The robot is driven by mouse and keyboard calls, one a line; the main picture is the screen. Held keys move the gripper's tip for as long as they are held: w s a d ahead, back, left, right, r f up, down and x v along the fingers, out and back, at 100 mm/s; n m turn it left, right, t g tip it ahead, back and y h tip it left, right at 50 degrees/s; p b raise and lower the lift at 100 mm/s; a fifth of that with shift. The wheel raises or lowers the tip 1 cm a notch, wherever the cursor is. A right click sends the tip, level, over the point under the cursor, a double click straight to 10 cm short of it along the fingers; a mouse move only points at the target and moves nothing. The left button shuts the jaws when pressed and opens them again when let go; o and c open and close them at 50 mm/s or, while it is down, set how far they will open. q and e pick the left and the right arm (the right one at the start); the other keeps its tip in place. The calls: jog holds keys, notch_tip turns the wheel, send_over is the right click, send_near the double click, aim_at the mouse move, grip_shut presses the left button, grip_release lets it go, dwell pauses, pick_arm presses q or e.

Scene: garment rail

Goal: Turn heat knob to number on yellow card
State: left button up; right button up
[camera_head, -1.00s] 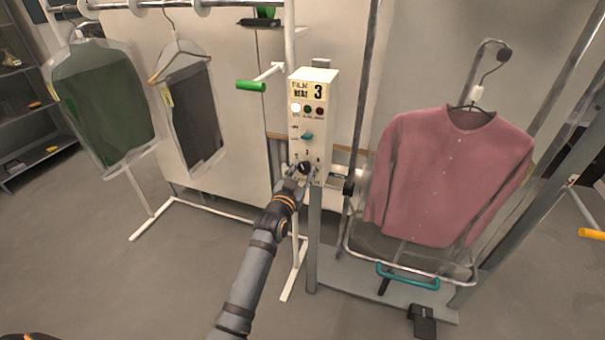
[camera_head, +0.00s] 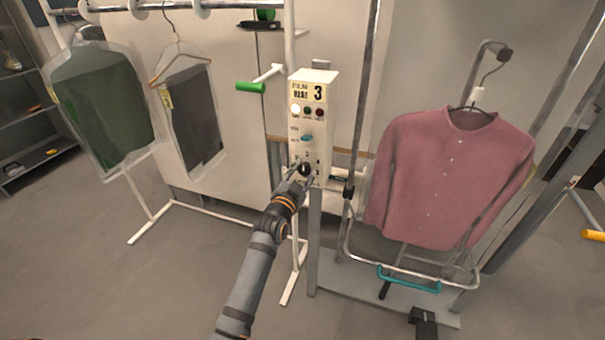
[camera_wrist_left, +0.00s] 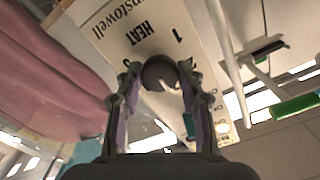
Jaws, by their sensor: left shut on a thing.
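The yellow card (camera_head: 308,91) at the top of the white control box (camera_head: 323,120) reads "FILM HEAT" with a large black 3. The round dark heat knob (camera_head: 304,169) is low on the box front. My left gripper (camera_head: 301,173) is shut on it, and the fingers partly cover it. In the left wrist view the knob (camera_wrist_left: 158,72) sits between the two fingertips (camera_wrist_left: 160,80), with a light mark on its face. The printed word HEAT and a 1 show on the panel beside it. I cannot tell which number the knob points to. My right gripper is not in view.
A teal switch (camera_head: 307,138) and several lamps sit above the knob. A green handle (camera_head: 251,87) is left of the box. A pink shirt (camera_head: 452,180) hangs at right above a teal handle (camera_head: 408,279). Bagged garments (camera_head: 103,110) hang at left. Grey floor is open at front left.

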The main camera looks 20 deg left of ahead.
pick_arm(q)
jog(key=shift+f, duration=0.15)
jog(key=o, duration=1.2)
jog(key=shift+c, duration=0.2)
jog(key=shift+s, duration=0.1)
jog(key=s, duration=1.1)
jog(key=shift+s+a, duration=0.2)
jog(key=shift+s, duration=0.2)
